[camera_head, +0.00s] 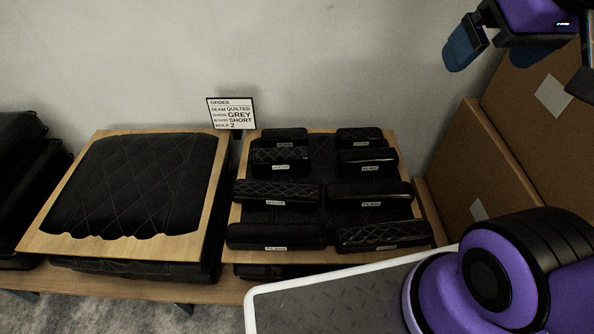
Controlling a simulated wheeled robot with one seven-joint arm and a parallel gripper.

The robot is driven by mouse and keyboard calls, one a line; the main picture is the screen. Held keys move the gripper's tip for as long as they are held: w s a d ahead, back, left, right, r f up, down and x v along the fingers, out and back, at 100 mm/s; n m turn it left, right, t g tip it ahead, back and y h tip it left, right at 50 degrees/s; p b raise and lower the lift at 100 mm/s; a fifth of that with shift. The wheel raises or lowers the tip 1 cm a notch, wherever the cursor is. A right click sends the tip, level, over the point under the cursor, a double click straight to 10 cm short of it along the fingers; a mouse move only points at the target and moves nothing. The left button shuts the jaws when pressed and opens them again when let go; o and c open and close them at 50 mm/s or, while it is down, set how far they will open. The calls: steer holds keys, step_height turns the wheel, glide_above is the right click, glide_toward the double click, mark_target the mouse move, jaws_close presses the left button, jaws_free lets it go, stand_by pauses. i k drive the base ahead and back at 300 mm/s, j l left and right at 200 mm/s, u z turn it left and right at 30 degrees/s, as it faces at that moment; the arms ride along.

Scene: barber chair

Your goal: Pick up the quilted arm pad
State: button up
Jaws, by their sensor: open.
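The other pads, such as the front left pad (275,234), look plain. My gripper (497,52) is at the top right, open and empty, high above and well apart from the pads.
A large quilted cushion (130,185) lies on a board at left. Brown cartons (480,165) stand at right. A white-rimmed grey tray (330,295) is in front. Free air lies above the pads.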

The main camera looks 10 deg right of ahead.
mark_target(246, 191)
steer(key=j+u, duration=0.2)
steer(key=u, duration=0.2)
steer(key=j+u, duration=0.2)
steer(key=u, duration=0.25)
steer(key=j+u, duration=0.2)
steer(key=u, duration=0.2)
steer(key=k, duration=0.05)
